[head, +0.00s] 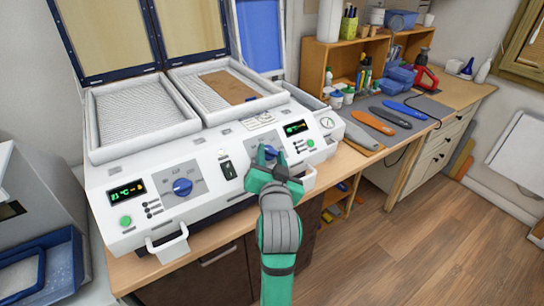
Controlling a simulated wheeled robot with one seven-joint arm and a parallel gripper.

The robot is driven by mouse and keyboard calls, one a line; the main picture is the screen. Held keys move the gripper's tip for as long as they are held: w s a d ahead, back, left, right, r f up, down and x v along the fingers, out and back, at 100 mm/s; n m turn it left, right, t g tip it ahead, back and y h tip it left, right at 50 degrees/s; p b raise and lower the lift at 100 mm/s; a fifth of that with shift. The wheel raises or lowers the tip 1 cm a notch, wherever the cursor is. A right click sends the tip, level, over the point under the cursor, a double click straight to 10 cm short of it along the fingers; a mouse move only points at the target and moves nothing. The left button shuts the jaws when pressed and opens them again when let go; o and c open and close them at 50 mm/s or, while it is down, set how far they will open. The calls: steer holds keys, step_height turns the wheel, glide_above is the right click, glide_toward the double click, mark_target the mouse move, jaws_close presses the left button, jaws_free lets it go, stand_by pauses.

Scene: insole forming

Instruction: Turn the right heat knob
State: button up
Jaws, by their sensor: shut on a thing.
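The white forming machine (140,218) stands on the wooden bench with two open lids behind it. The right heat knob (270,152) is blue and sits on the front panel, right of the black rocker switch; my gripper partly hides it. The knob's exact angle cannot be told. The left heat knob (183,187) is blue and stands free. The right display (295,128) and left display (127,190) are both lit.
White handles (167,246) stick out from the machine's front. Several insoles (390,116) lie on the bench to the right, near a wooden shelf (345,62) with bottles and tubs. A blue tray (45,275) is at lower left. The floor at right is clear.

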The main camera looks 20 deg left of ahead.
steer(key=shift+a+m+h, duration=0.1)
steer(key=shift+m+h, duration=0.2)
steer(key=shift+m, duration=0.2)
steer(key=o, duration=1)
steer(key=shift+o, duration=0.2)
